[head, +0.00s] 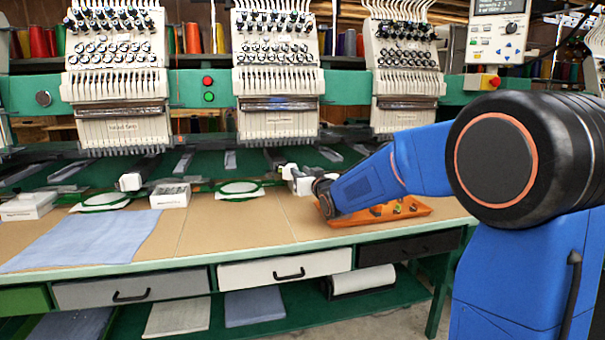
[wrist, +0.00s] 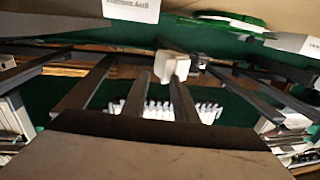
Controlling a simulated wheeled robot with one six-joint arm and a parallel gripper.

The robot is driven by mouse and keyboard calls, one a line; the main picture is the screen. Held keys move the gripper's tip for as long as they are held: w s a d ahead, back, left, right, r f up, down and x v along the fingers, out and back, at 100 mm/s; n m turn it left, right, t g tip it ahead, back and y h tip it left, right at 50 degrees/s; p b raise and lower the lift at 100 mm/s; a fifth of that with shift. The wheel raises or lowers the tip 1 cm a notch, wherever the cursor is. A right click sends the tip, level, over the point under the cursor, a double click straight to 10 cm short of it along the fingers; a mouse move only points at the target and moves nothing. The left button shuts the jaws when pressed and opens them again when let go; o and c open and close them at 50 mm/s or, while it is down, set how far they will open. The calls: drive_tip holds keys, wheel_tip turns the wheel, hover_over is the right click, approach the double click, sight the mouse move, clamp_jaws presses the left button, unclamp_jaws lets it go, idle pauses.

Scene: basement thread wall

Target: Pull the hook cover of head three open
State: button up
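Several embroidery heads stand in a row. I take the head (head: 277,110) at the middle of the head view as head three, though its number is not readable. A small white block (head: 289,171), which looks like its hook cover, sits low in front of it. It also shows in the wrist view (wrist: 172,66). I cannot tell its open or shut state. My gripper (wrist: 160,82) points at this block with its two dark fingers apart and nothing clearly held. Whether the right finger touches the block is unclear. In the head view my wrist hides the fingers.
A white box (head: 304,186) stands close by my wrist, and a green hoop (head: 240,188) lies to its left. An orange tray (head: 400,211) with small parts lies under my arm. Dark bars (wrist: 85,85) flank the fingers. Blue cloth (head: 85,238) covers the table's left.

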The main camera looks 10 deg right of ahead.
drive_tip(key=s+d, duration=0.3)
drive_tip(key=s, duration=1.4)
drive_tip(key=shift+s, duration=0.1)
